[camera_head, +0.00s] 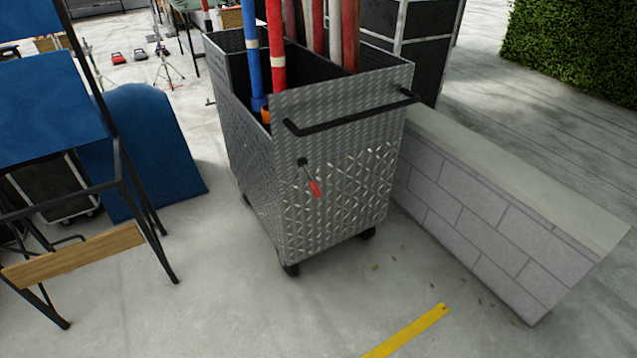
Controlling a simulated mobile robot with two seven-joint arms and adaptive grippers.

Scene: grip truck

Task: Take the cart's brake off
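The cart (345,215) is a grey diamond-plate metal box on black casters, standing upright on the concrete floor near the middle of the view. A black push handle (350,117) runs across its near face close to the top. Below the handle is a small brake lever (314,187) with a red grip and a black pivot; it slants down to the right. Long blue, red and white poles (277,45) stand inside the cart. Neither of my grippers shows in the head view.
A low grey block wall (480,215) stands close along the cart's right side. A blue folding chair (55,100) with a wooden footrest is at the left. A yellow strip (408,332) lies on the floor in front. The floor before the cart is otherwise mostly clear.

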